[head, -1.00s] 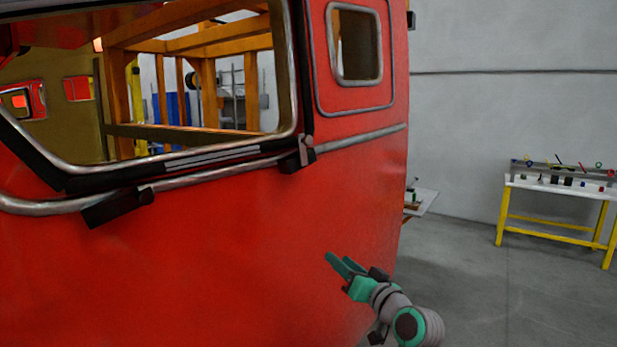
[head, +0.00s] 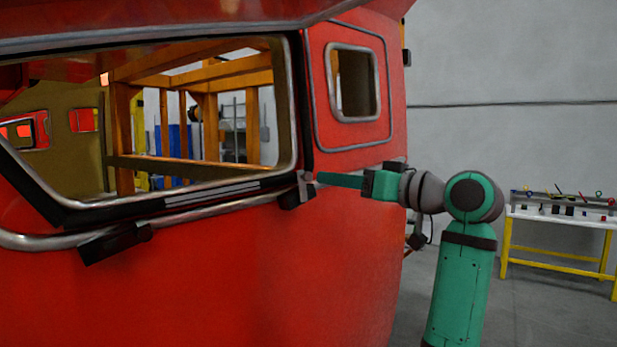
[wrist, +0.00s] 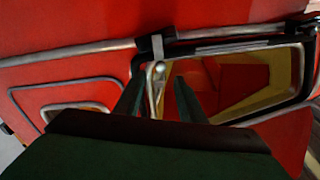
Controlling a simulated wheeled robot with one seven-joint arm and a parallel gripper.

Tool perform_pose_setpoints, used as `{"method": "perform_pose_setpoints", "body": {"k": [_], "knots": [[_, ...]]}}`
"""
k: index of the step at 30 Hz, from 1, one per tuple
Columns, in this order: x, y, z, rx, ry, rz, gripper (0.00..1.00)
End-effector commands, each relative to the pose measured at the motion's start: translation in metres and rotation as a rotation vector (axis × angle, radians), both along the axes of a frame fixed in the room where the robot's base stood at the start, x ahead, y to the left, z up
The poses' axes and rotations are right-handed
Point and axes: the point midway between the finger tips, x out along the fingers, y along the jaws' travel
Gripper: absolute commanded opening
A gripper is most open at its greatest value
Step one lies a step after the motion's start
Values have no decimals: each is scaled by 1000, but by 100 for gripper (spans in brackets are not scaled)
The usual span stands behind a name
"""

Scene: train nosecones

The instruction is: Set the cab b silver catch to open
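The red train cab (head: 240,270) fills the left of the head view. A small catch with a silver part (head: 305,182) and a dark block sits at the lower right corner of its large window. My gripper (head: 322,179) is level with this catch, its fingertips just to its right. In the wrist view my gripper (wrist: 157,82) has its two dark green fingers apart. The silver catch lever (wrist: 159,72) shows between and just beyond them. I cannot tell if a finger touches it. The catch's exact setting is unclear.
A second dark block (head: 115,243) sits lower left under the window rail. A small side window (head: 357,82) is above my arm. A yellow-legged workbench (head: 560,240) with small items stands at right.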

Motion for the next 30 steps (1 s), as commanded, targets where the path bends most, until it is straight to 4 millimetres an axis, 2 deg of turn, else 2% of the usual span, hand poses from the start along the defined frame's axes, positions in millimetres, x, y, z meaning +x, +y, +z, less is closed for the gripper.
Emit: {"method": "perform_pose_setpoints", "body": {"k": [6,15,21,28,29,30], "knots": [[28,29,0,0,0,3,36],[58,51,0,0,-2,-4,36],[64,61,0,0,-2,-1,36],[65,63,0,0,-2,2,36],[64,63,0,0,-2,2,32],[64,63,0,0,-2,2,22]]}}
